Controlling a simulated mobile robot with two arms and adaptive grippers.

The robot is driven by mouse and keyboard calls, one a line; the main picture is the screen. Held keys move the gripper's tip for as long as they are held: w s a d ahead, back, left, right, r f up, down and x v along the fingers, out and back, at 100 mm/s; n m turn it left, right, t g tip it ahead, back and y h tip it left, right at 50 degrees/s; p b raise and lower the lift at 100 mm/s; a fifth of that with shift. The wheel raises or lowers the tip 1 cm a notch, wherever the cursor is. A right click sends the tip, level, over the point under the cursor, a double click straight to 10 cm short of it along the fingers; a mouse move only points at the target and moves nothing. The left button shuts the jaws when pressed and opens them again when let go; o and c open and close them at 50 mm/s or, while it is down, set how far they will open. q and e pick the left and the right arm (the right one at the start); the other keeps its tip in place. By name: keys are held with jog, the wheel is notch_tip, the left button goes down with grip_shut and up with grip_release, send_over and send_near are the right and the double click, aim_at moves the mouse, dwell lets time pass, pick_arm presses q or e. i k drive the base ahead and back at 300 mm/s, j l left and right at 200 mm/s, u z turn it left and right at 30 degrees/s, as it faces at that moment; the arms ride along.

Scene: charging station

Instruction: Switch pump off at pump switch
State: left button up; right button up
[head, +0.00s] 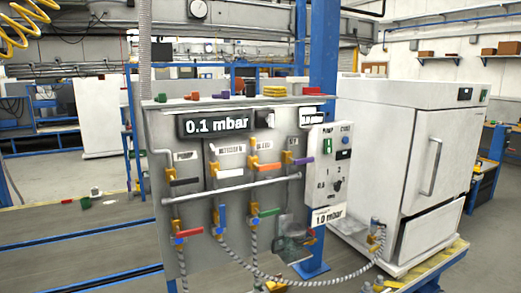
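A white control box (329,170) is on the right end of the grey valve panel (175,245). To the right are a blue button (345,141) and a small black part (343,154). A black rotary knob (337,186) sits lower on the box. Neither of my grippers is in view.
Coloured valve handles, including a red one (187,232), stick out from the panel. A horizontal rail (235,188) crosses its front. A braided hose (320,283) runs to a white oven-like cabinet (400,150) on the right. A grey-green object (291,245) is below the box.

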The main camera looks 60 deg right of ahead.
aim_at(328, 142)
jog(key=z, duration=2.25)
